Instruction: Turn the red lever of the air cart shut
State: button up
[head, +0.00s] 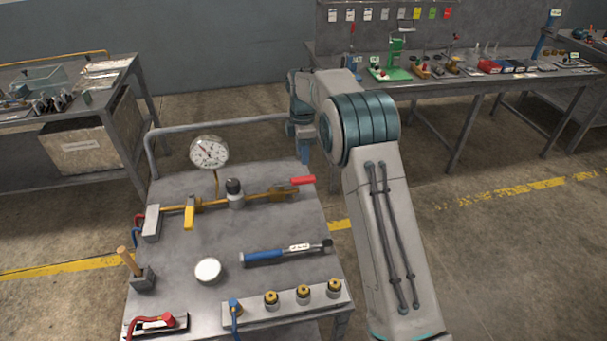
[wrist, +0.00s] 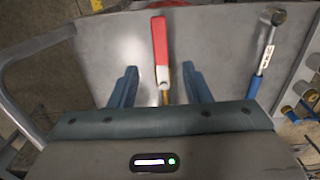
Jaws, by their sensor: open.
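The air cart (head: 180,300) has a brass pipe running across its grey top. The red lever (head: 302,181) sits at the right end of this pipe and points right, roughly in line with it. My gripper (head: 317,155) is at the cart's far right edge, close to the lever's tip. In the wrist view my gripper (wrist: 160,72) is open and empty, with a finger on either side of the lever, apart from it.
A blue-handled torque wrench (head: 285,252) lies nearer. A bent rail (head: 220,124) runs along the cart's far edge. A tool bench (head: 480,90) stands behind.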

aim_at(303, 178)
notch_tip(303, 178, down, 10)
jog(key=shift+r+p, duration=0.1)
jog(key=shift+p, duration=0.65)
jog(key=shift+c, duration=0.3)
jog(key=shift+d, duration=0.1)
grip_shut()
